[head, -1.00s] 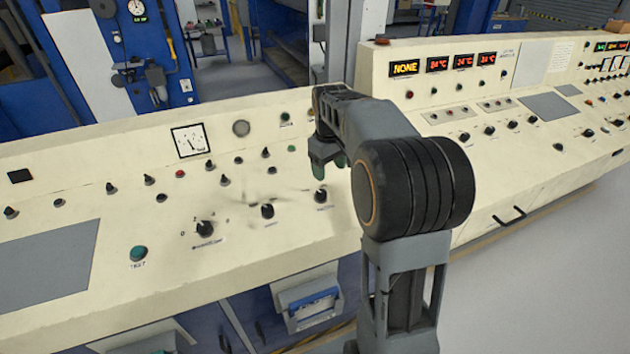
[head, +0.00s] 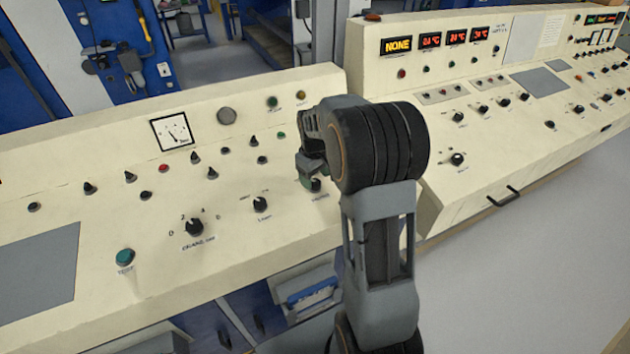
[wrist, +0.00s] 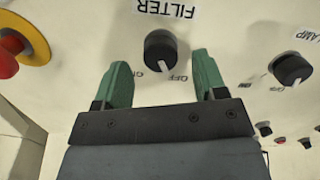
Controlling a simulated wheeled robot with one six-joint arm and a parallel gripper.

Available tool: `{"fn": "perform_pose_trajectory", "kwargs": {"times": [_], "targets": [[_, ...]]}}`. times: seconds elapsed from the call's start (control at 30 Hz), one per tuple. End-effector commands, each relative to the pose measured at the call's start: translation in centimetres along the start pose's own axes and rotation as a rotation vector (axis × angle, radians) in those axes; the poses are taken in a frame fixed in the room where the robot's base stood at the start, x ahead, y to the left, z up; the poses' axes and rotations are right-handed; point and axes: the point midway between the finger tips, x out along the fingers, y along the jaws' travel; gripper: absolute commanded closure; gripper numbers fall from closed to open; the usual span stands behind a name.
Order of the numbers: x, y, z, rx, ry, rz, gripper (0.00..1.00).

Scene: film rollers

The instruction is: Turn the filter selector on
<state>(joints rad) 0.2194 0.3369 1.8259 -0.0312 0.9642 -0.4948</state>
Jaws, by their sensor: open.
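The filter selector (wrist: 160,47) is a round black knob with a white pointer line, below its upside-down FILTER label (wrist: 166,8) in the wrist view. The pointer points down in that picture, towards the OFF lettering side; another label at its left is partly hidden. My gripper (wrist: 162,62) is open, with green fingers on either side of the knob and slightly below it. I cannot tell whether either finger touches it. In the head view the filter selector (head: 316,186) is partly hidden by my gripper (head: 308,178) on the cream console.
A lamp selector (wrist: 292,69) sits close to the right in the wrist view. A red button on a yellow base (wrist: 22,47) stands at the left. In the head view, another selector (head: 194,227) and a teal button (head: 125,257) are further left on the console.

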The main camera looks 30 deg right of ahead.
Motion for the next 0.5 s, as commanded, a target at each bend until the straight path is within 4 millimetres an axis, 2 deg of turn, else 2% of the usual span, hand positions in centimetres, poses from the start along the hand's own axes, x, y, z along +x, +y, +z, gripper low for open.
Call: {"fn": "perform_pose_trajectory", "kwargs": {"times": [0.2,0.5], "targets": [[1.9,-0.1,0.0,-0.001,-0.002,-0.001,0.35],[2.3,-0.1,0.0,-0.001,0.0,0.0,0.35]]}}
